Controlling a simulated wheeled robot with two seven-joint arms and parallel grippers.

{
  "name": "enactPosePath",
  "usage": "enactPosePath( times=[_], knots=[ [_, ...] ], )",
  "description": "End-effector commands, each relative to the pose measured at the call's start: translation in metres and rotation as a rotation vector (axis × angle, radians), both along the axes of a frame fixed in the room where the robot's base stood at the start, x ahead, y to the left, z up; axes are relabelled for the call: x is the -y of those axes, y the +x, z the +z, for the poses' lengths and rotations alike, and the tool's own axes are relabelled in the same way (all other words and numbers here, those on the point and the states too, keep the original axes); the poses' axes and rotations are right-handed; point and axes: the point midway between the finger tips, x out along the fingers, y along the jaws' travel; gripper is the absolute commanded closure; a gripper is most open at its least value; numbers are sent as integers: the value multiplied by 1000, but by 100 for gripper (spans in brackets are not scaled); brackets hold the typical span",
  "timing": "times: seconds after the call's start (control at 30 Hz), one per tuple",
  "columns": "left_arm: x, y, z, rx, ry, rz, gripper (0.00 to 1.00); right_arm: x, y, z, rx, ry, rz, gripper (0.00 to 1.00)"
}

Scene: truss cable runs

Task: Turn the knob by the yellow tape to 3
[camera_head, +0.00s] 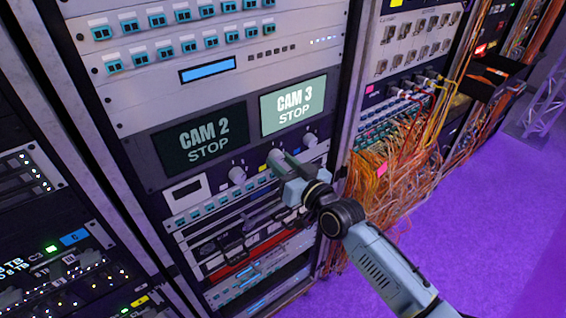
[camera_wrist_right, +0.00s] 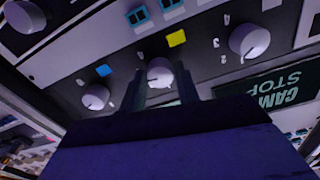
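The knob by the yellow tape (camera_wrist_right: 159,72) is a round pale knob in the middle of a row of three on a dark panel. It also shows in the head view (camera_head: 277,161). The yellow tape (camera_wrist_right: 177,38) is a small square beside it. My right gripper (camera_wrist_right: 161,78) is at this knob, with one dark finger on each side; a thin gap seems to remain. The gripper also shows in the head view (camera_head: 284,164), where it partly hides the knob. The knob's setting cannot be read clearly. My left gripper is not in view.
A neighbouring knob (camera_wrist_right: 95,96) has blue tape (camera_wrist_right: 103,71); the other neighbour (camera_wrist_right: 248,40) has numbers around it. Screens above read CAM 2 STOP (camera_head: 202,138) and a brighter CAM 3 STOP (camera_head: 293,105). Loose orange cables (camera_head: 395,160) hang right of the rack. Purple floor is clear at lower right.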

Motion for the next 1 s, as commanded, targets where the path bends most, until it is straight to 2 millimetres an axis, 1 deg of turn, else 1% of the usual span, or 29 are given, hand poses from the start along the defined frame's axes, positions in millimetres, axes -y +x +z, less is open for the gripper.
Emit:
enactPosePath(
  times=[0.03,0.13,0.43,0.57,0.67,1.0],
  knots=[
    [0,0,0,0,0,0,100,0,0,-1,-2,-1,0,62],
    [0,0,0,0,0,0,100,0,0,-1,0,-1,0,49],
    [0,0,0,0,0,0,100,1,-1,0,1,0,0,49],
    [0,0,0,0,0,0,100,6,-8,-1,0,0,0,49],
    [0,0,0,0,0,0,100,15,-20,-1,1,-2,-1,49],
    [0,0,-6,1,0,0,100,58,-79,-2,0,-4,-1,49]
  ],
)
